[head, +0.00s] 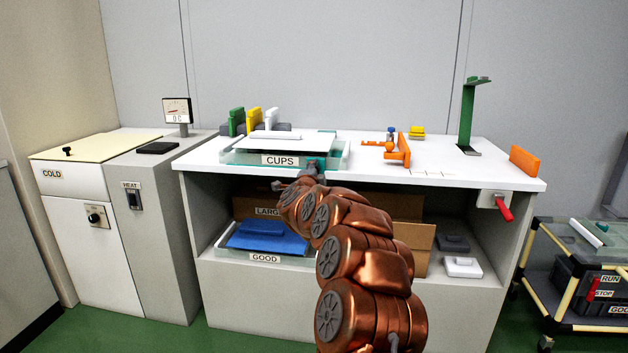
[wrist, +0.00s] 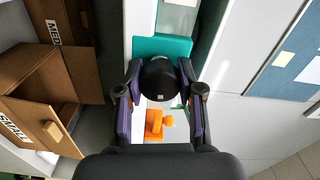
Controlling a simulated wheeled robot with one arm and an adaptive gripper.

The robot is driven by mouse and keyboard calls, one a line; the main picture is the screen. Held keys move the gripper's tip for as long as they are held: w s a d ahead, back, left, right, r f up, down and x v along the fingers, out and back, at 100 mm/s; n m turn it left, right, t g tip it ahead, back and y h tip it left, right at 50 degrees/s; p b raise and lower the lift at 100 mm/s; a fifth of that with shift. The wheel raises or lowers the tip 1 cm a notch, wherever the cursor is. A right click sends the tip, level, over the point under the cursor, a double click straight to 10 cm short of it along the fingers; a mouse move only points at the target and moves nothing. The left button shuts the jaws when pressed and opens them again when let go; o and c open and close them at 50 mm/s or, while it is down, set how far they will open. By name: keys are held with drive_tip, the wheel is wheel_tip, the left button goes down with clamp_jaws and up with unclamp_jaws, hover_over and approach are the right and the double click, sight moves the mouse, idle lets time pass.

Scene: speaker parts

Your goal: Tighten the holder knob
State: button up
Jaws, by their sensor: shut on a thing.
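My gripper (wrist: 160,92) is shut on a dark round piece (wrist: 158,76), seen between its fingers in the wrist view. In the head view my copper arm reaches to the front edge of the bench by the CUPS tray (head: 237,157), and the fingers are largely hidden. Orange fixture parts (head: 402,149) stand on the bench top to the right of my gripper. A small blue piece (head: 391,132) stands behind them. Orange parts also show beyond the fingers in the wrist view (wrist: 154,122). I cannot tell which piece is the holder knob.
Green, yellow and white pieces (head: 254,121) stand behind the tray. A tall green stand (head: 467,113) is at the right, with a red lever (head: 504,208) on the bench front. Cardboard boxes (head: 414,240) and a blue part (head: 266,237) are on the shelf below.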

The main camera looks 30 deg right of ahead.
drive_tip(key=shift+f+m+b, duration=0.15)
drive_tip(key=shift+m+b, duration=0.5)
drive_tip(key=shift+m, duration=0.35)
drive_tip(key=o, duration=1.2)
drive_tip(key=shift+s+a, duration=0.1)
drive_tip(key=shift+a, duration=0.05)
drive_tip(key=shift+v, duration=5.85)
